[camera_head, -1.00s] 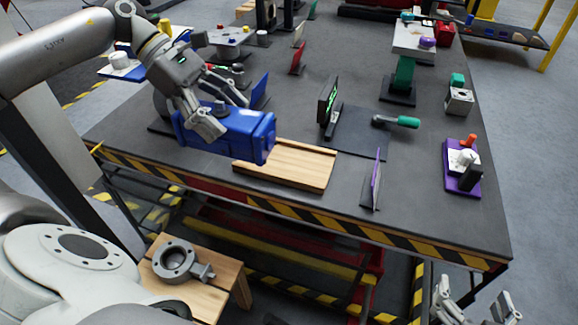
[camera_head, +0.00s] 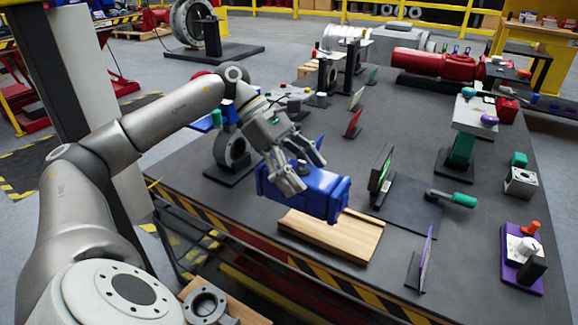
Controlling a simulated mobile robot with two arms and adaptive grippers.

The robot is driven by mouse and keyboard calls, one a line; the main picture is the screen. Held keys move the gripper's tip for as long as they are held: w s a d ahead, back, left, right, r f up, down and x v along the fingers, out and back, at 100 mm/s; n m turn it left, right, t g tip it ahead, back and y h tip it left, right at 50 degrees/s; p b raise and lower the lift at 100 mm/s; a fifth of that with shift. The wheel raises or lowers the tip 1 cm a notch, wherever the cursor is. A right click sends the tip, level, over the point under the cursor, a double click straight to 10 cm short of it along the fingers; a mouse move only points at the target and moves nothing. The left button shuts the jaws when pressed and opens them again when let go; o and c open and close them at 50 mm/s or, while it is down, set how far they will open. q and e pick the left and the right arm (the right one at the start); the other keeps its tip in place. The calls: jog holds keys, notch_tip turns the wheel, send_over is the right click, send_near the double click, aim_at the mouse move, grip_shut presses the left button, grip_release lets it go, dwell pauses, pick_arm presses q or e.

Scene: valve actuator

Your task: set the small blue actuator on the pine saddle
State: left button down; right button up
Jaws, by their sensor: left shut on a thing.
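My left gripper (camera_head: 303,173) is shut on the blue actuator (camera_head: 322,196), a chunky blue body lying roughly level between its fingers. The pine saddle (camera_head: 335,238) is a pale wooden block with raised strips on the table near its front edge. The actuator's right end overlaps the saddle's rear left part in the picture and seems held above it. The actuator hides that part of the saddle, so the height of any gap cannot be told. My right gripper is out of view.
A green upright panel (camera_head: 381,168) on a dark base and a teal-handled tool (camera_head: 452,198) are right of the saddle. A purple panel (camera_head: 425,260) stands near the front edge. A grey ring-shaped valve body (camera_head: 232,150) stands behind the left gripper.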

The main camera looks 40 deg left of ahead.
aim_at(314, 167)
pick_arm(q)
jog(key=w, duration=0.1)
jog(key=w+d, duration=0.1)
jog(key=w+f, duration=0.1)
jog(key=shift+w+d, duration=0.1)
jog(key=shift+d, duration=0.25)
jog(key=w+f, duration=0.1)
jog(key=f, duration=0.1)
jog(key=w+d+f+b, duration=0.1)
jog(key=w+f, duration=0.1)
jog(key=f, duration=0.1)
jog(key=w+d+f, duration=0.1)
jog(key=f, duration=0.2)
jog(key=shift+w+f, duration=0.2)
jog(key=shift+w, duration=0.1)
jog(key=shift+f, duration=0.4)
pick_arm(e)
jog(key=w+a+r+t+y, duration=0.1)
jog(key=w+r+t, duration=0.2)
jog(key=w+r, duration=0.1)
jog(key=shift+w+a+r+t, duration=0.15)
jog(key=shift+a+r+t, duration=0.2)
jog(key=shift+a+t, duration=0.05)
pick_arm(q)
jog(key=shift+b, duration=0.3)
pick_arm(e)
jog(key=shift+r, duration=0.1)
